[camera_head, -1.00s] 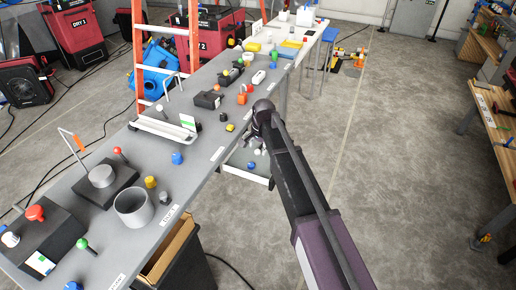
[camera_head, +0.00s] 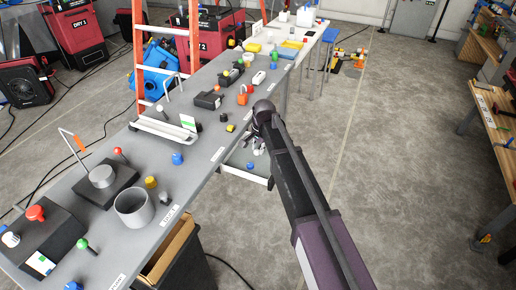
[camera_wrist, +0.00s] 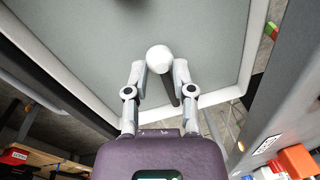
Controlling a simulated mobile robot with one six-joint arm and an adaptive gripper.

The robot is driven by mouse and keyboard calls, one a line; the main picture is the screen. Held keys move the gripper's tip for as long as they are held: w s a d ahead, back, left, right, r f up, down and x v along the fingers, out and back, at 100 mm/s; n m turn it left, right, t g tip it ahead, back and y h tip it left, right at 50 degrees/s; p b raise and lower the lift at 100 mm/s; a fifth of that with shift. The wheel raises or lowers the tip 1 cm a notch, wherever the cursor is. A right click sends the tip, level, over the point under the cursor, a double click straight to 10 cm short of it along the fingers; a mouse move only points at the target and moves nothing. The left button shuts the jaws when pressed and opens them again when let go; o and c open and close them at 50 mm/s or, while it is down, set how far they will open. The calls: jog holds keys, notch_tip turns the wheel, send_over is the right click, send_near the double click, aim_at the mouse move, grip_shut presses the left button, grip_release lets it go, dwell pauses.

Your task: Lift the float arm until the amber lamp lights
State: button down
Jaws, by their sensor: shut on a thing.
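My gripper (camera_wrist: 160,72) is shut on a white ball (camera_wrist: 159,57) at the end of a dark rod, which I take to be the float arm (camera_wrist: 174,94). The fingers sit on either side of the ball, above a grey-green tray (camera_wrist: 100,40) with a white rim. In the head view my gripper (camera_head: 259,146) is small and partly hidden by my arm, beside the bench's right edge. The rod's far end is hidden. I cannot tell which thing is the amber lamp, or whether it is lit.
The long grey bench (camera_head: 200,165) carries several knobs, dark boxes and a grey cup (camera_head: 134,207). The tray (camera_head: 247,174) sits low beside its edge, with a blue piece (camera_head: 250,165) at it. An orange ladder (camera_head: 139,60) stands behind. Open floor (camera_head: 400,150) lies to the right.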

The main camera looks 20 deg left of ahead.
dwell(0.5)
jog(key=shift+c, duration=2.1)
grip_release()
jog(key=shift+r, duration=0.1)
notch_tip(320, 180, up, 14)
jog(key=d+p, duration=0.1)
jog(key=p, duration=1.2)
jog(key=shift+s+d+f+p, duration=0.2)
jog(key=shift+d+f+p, duration=0.05)
jog(key=shift+d+p, duration=0.15)
